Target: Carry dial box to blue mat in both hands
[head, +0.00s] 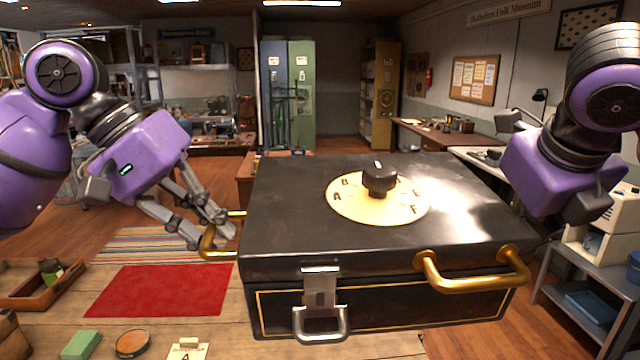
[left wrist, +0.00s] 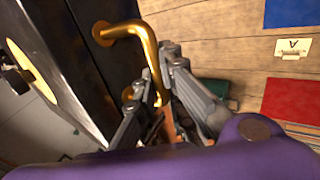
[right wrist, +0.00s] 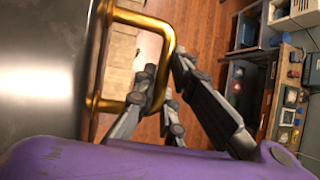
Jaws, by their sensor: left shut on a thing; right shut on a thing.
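The dial box (head: 290,215) is a large black case with a round brass dial plate and black knob on its lid, a steel front latch and brass handles. It fills the middle of the head view and looks level. My left gripper (head: 213,236) is shut on its left handle (left wrist: 128,30). My right gripper (right wrist: 160,74) is shut on its right handle (right wrist: 150,22); in the head view the box hides those fingers. The blue mat (left wrist: 290,13) shows only at the left wrist view's top right corner. I cannot tell whether the box clears the table.
A red mat (head: 160,291) and striped mat (head: 155,244) lie left of the box on the wooden table. A grey cart (head: 590,300) stands right.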

